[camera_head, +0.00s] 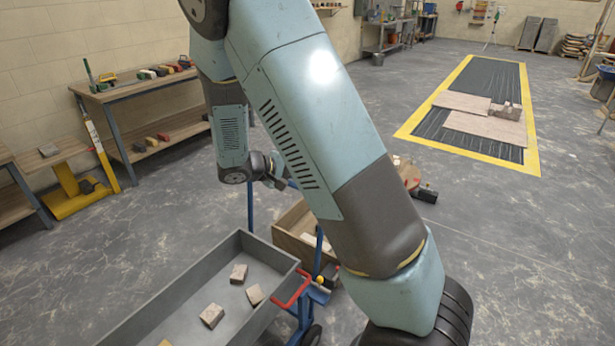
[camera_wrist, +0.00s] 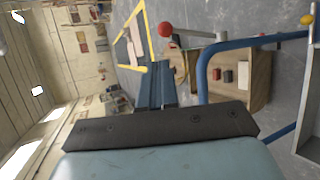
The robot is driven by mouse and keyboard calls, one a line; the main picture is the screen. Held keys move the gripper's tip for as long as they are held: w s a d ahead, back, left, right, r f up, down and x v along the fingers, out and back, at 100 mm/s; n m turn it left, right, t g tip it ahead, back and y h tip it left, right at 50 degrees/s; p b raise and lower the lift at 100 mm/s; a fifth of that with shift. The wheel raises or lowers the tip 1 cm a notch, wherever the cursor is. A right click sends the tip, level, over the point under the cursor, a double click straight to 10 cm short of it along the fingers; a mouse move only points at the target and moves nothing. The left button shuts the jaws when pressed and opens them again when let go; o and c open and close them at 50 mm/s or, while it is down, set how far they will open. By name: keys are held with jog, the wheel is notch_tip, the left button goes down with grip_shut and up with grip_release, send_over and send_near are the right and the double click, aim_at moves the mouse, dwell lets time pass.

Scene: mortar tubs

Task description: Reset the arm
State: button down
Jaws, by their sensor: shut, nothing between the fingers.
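My arm crosses the middle of the head view, bent, with its large pale-blue link in front. My gripper (camera_wrist: 160,70) shows in the wrist view as two dark blue fingers side by side, shut and empty. In the head view, the wrist end of my arm is small and partly behind the blue link, above the trolley area; the fingers are hard to make out there. The wrist view is turned sideways, with the floor to the right and the ceiling to the left.
A grey tub (camera_head: 180,293) with several pale blocks stands at the lower left. Beside it are a wooden crate (camera_head: 282,240) and a blue trolley frame (camera_head: 250,205). A workbench (camera_head: 140,88) stands along the left wall. A yellow-edged mat (camera_head: 460,75) lies at the right, with open floor around it.

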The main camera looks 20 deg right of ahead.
dwell(0.3)
jog(key=s+r+m+t+y, duration=0.1)
jog(key=s+r+m+y, duration=0.1)
jog(key=s+r+y, duration=0.4)
jog(key=s+d+r+m+t+y, duration=0.1)
jog(key=s+r+y, duration=0.5)
jog(key=s+r, duration=1)
jog(key=s+m+t, duration=0.1)
jog(key=s, duration=0.4)
jog(key=shift+s+d+r+m+y, duration=0.2)
jog(key=shift+d+r+m+y, duration=0.1)
jog(key=shift+m, duration=0.1)
